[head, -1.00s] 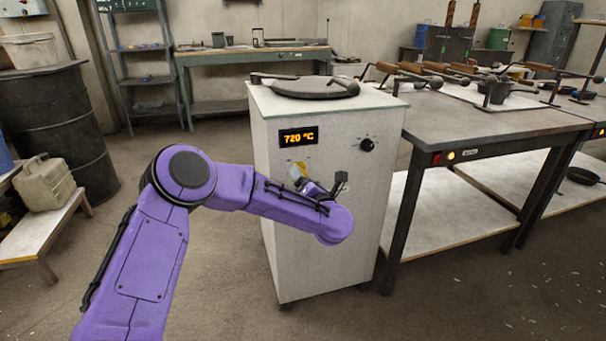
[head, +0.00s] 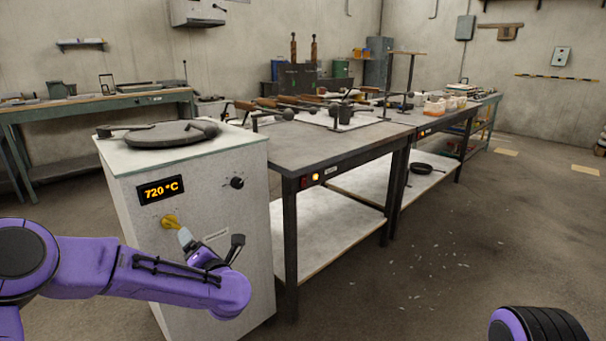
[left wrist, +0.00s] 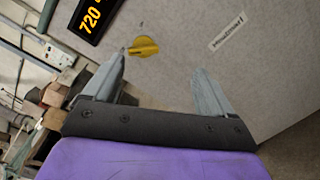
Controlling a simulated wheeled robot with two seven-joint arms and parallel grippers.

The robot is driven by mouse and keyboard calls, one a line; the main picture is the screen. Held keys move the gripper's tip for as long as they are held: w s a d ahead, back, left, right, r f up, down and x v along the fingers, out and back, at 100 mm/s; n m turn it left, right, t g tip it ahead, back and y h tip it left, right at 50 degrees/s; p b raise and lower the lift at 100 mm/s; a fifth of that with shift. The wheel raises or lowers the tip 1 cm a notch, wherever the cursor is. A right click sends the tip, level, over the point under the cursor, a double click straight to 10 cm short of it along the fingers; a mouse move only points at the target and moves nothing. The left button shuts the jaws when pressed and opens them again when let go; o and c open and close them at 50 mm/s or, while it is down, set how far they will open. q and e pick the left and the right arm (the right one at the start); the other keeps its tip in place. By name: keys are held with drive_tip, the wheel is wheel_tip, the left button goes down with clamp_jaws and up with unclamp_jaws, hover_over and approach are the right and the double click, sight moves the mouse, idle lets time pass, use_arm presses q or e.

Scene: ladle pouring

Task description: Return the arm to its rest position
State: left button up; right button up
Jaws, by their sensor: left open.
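My left arm (head: 190,285) reaches in from the left in front of the white furnace cabinet (head: 225,210). My left gripper (head: 187,238) is partly hidden by the wrist. In the left wrist view it (left wrist: 160,80) is open, with nothing between its two fingers. A yellow knob (head: 170,222) on the cabinet front is close by. In the left wrist view the knob (left wrist: 145,47) shows just beyond the left fingertip; whether they touch I cannot tell. Part of my right arm (head: 540,325) shows at the bottom right; its gripper is out of view.
The cabinet carries a round dark lid (head: 160,134) and a 720 °C display (head: 160,190). A grey workbench (head: 300,150) with ladles and a dark crucible (head: 345,115) stands to its right. Open floor (head: 440,260) lies in front of the benches.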

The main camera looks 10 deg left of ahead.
use_arm(q)
drive_tip(key=s+d+f+m+h, duration=0.3)
drive_tip(key=f+m, duration=0.3)
drive_tip(key=f, duration=0.1)
drive_tip(key=s+d+f+m+h, duration=0.3)
drive_tip(key=f+m, duration=0.3)
drive_tip(key=s+f+m+g+h, duration=0.5)
drive_tip(key=s+f+m, duration=0.6)
drive_tip(key=s+f, duration=0.85)
drive_tip(key=s+a+f+m+g+y+p, duration=0.1)
drive_tip(key=s+a+m+g+y, duration=0.25)
drive_tip(key=s, duration=1.35)
wheel_tip(320, 180, up, 19)
drive_tip(key=w+g+h+p, duration=0.1)
drive_tip(key=p, duration=1.8)
drive_tip(key=shift+a+r+p, duration=0.2)
drive_tip(key=shift+a+p, duration=0.05)
drive_tip(key=shift+p, duration=0.05)
drive_tip(key=shift+w+n, duration=0.1)
drive_tip(key=shift+n, duration=0.15)
